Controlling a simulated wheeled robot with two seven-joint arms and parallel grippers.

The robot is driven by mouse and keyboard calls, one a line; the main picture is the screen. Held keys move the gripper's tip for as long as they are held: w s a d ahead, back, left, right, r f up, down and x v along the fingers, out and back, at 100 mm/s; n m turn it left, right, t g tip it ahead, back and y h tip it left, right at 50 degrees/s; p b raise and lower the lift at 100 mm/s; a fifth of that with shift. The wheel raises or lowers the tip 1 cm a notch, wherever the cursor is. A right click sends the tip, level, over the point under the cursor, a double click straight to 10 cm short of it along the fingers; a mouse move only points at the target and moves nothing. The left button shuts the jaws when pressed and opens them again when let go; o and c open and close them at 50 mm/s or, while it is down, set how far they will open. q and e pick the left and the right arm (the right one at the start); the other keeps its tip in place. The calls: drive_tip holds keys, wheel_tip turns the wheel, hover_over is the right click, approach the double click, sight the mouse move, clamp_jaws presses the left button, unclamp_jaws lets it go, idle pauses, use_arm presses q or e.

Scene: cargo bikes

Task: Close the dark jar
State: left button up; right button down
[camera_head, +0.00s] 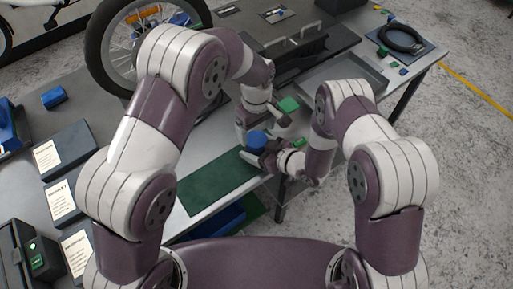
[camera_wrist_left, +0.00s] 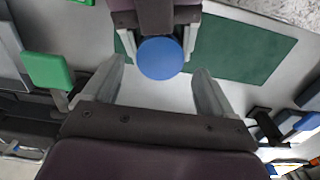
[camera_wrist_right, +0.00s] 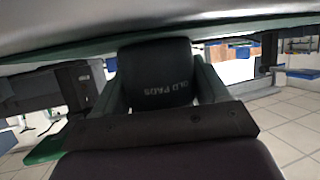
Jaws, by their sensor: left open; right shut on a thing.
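The dark jar (camera_wrist_right: 155,80), marked "OLD PADS", is between the fingers of my right gripper (camera_wrist_right: 155,95), which is shut on it, in the right wrist view. A round blue lid (camera_wrist_left: 160,58) covers the jar's place in the left wrist view, between the right gripper's fingers; it also shows in the head view (camera_head: 257,139). Whether the lid is seated or fastened cannot be told. My left gripper (camera_wrist_left: 158,78) is open, its fingertips apart on both sides of the lid's near edge, apparently not touching it. In the head view my arms partly hide both grippers.
A green mat (camera_head: 208,181) lies on the grey table, left of the grippers. A green block-like thing (camera_head: 288,104) stands close behind them. A grey tray (camera_head: 345,72) and a dark toolbox (camera_head: 300,55) are farther back. A bike wheel (camera_head: 110,45) stands at the upper left.

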sight(256, 139)
use_arm(q)
drive_tip(key=shift+f, duration=1.65)
drive_tip(key=c, duration=1.1)
drive_tip(key=m, duration=0.3)
drive_tip(key=o, duration=1.2)
drive_tip(key=shift+c, duration=0.2)
drive_tip(key=shift+r, duration=0.1)
